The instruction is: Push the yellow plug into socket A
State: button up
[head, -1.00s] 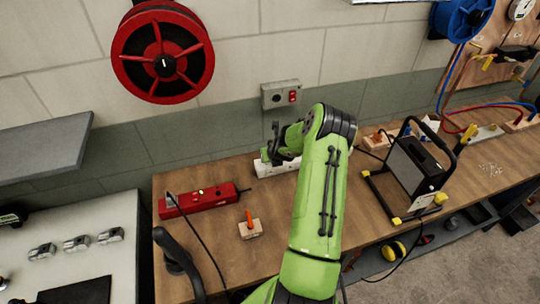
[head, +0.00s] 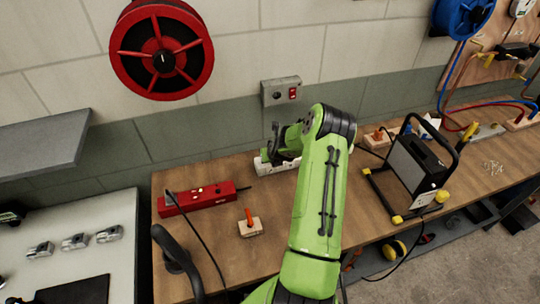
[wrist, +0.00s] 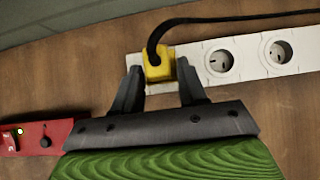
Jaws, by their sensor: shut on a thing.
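The yellow plug (wrist: 157,66), with a black cable rising from it, is between my gripper's (wrist: 160,76) two dark fingers in the wrist view. My gripper is shut on it. The plug is over the left part of the white socket strip (wrist: 203,87). It covers whatever socket is under it, and I cannot tell how deep it sits. Two round sockets show open to its right, the nearer one (wrist: 221,61) and another (wrist: 280,52); no letter is readable. In the head view the strip (head: 262,167) lies on the bench below my gripper (head: 275,152), and the plug is hidden.
A red power strip (head: 200,198) lies on the wooden bench, left of the white one. A wooden block with an orange peg (head: 250,228) is in front. A black work lamp (head: 410,170) stands at right. A grey switch box (head: 281,91) is on the wall behind.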

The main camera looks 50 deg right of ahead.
jog(key=shift+f+b, duration=0.55)
jog(key=shift+f, duration=0.25)
jog(key=o, duration=1.2)
jog(key=shift+c, duration=0.2)
jog(key=p+v, duration=0.3)
jog(key=v, duration=0.2)
